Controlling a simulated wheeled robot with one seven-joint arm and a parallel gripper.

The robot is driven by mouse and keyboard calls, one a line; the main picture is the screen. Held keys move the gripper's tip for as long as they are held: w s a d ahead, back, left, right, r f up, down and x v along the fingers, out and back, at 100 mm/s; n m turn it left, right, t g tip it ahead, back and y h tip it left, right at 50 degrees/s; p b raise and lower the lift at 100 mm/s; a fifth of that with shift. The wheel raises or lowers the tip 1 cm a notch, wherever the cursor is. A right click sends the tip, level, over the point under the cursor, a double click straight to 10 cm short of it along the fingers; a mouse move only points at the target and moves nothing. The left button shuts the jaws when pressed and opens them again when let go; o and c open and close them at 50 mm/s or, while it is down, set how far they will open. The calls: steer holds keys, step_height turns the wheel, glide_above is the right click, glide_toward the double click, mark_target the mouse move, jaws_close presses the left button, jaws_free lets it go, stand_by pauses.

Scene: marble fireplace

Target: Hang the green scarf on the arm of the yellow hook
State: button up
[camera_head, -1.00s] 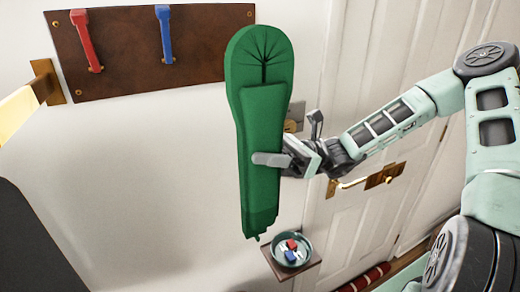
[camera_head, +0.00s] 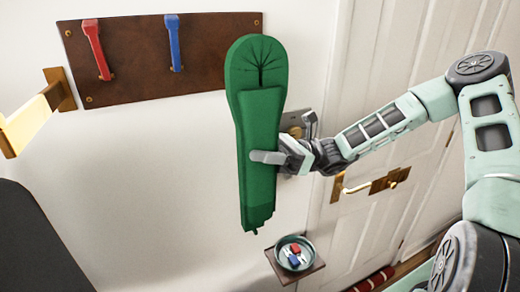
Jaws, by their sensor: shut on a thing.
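The green scarf (camera_head: 262,130) hangs upright and folded from its rounded, gathered top, in front of the wall and the right end of the brown hook board (camera_head: 130,85). My gripper (camera_head: 284,152) is shut on its right side at about mid-height, one finger lying across its front. The board carries a red hook (camera_head: 96,50) and a blue hook (camera_head: 173,42). The scarf looks apart from the board, but depth is hard to judge.
A small shelf (camera_head: 275,263) with a round dish (camera_head: 294,254) is below the scarf. A white door (camera_head: 375,110) with a brass handle (camera_head: 370,184) stands behind my arm.

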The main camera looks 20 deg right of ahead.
steer(key=shift+w+p, duration=0.35)
steer(key=shift+w, duration=1.15)
